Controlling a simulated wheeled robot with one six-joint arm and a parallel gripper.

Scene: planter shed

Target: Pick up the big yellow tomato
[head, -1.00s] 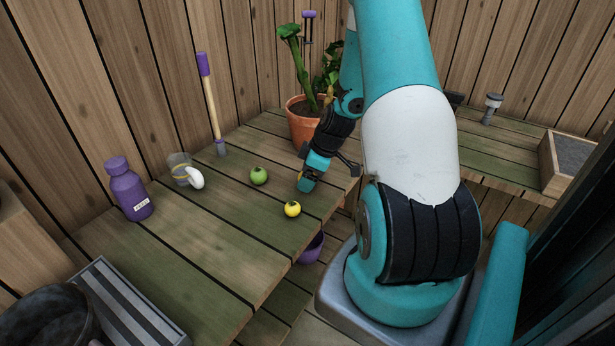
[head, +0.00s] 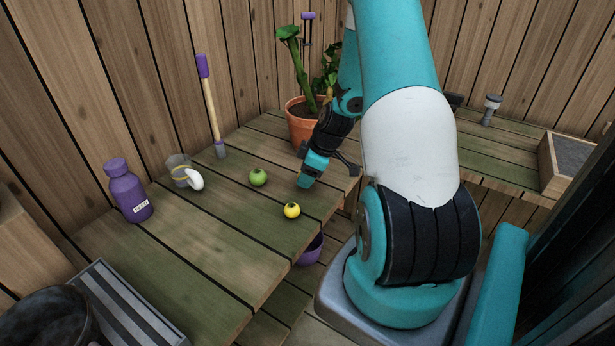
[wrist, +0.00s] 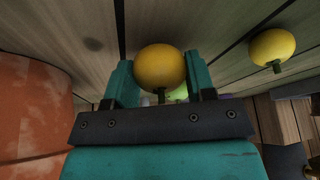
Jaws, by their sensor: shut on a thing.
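In the wrist view a yellow tomato (wrist: 160,66) sits between the two teal fingers of my gripper (wrist: 162,84), which is shut on it. In the head view my gripper (head: 305,183) is low over the bench, and the held tomato is hidden there. A second yellow tomato (head: 291,210) rests on the planks, apart from the gripper; it also shows at the upper right in the wrist view (wrist: 272,47). The held one looks larger in the wrist view, but it is nearer, so I cannot compare true sizes.
A green tomato (head: 258,177) lies left of my gripper. A terracotta pot (head: 303,122) with a plant stands behind it. A glass jar (head: 177,168), a white rounded thing (head: 195,180) and a purple bottle (head: 129,192) stand further left.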

